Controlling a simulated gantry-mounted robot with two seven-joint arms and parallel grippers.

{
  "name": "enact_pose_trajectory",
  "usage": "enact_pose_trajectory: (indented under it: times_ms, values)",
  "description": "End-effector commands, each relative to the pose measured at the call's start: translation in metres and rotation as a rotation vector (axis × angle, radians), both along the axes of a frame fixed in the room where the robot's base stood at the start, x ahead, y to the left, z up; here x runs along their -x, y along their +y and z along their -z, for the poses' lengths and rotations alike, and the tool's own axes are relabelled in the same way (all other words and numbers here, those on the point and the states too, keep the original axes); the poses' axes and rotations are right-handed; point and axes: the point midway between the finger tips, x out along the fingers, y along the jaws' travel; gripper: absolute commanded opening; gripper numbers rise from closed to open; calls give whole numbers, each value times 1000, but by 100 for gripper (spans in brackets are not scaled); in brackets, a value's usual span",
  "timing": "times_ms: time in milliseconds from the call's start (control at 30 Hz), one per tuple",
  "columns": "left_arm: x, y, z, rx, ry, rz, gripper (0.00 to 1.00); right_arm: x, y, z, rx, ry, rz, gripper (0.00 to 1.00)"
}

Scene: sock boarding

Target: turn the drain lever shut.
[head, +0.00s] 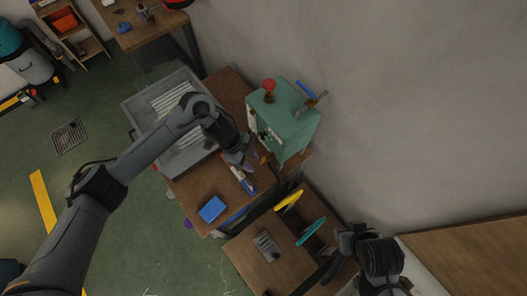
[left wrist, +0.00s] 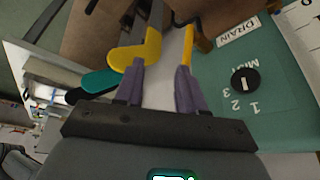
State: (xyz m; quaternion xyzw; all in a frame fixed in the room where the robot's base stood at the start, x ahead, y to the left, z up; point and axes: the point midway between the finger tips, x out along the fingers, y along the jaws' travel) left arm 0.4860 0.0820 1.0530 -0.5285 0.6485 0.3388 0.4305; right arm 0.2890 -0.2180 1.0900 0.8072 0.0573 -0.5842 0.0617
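The teal cabinet (head: 285,118) stands against the wall in the head view. In the left wrist view its front (left wrist: 275,95) shows a DRAIN label (left wrist: 238,30) and a black numbered dial (left wrist: 245,81). The drain lever (left wrist: 187,42), a yellow-orange handle, sticks out beside the label next to a brass-coloured fitting (left wrist: 203,43). It also shows as a small orange piece in the head view (head: 264,158). My left gripper (left wrist: 162,68) is open, its right fingertip close to the lever's end; contact is unclear.
Yellow (head: 289,200) and teal (head: 311,231) foot-shaped boards stand below the cabinet. A blue block (head: 211,209) lies on the wooden table (head: 190,190). A grey tray (head: 130,103) with white strips is at left. A red knob (head: 269,85) tops the cabinet.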

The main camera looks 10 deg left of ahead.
Motion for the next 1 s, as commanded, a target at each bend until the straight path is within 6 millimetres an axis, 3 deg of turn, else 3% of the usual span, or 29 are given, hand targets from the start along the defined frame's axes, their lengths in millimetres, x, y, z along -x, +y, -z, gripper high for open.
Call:
enact_pose_trajectory:
  times_ms: [100,267,800,1000]
  values:
    - [-23,3,-18,-2,-55,-4,39,6,0,10,1,17,0,43]
    - [-34,0,-24,-2,-81,-4,39,5,0,10,1,13,0,43]
    - [-35,-31,47,-2,-82,-5,39,2,-1,6,2,5,-1,43]
    - [-35,-38,64,-2,-82,-6,39,2,-1,6,3,5,-1,43]
